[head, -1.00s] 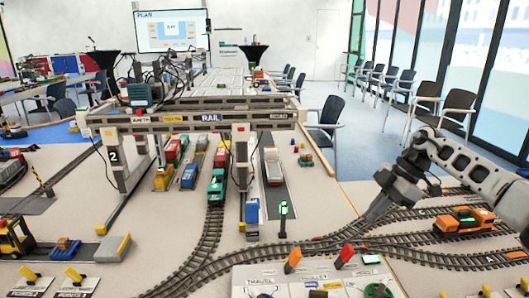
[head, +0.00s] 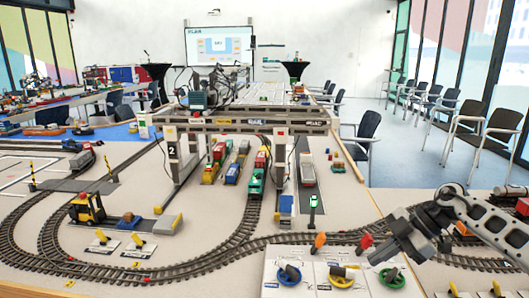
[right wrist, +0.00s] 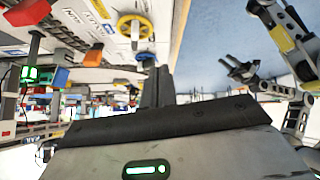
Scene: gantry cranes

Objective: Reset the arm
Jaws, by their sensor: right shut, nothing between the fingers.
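My right arm comes in from the right in the head view. A grey jointed arm with a dark claw (right wrist: 240,70) shows at the right of the right wrist view. My left gripper does not show in the head view.
The control panel holds blue, yellow (head: 342,277) and green handwheels and orange and red levers. A gantry crane (head: 245,125) spans trains and a road behind it. A forklift (head: 87,209) stands left. Curved tracks cross the table. Chairs (head: 463,130) stand beyond its right side.

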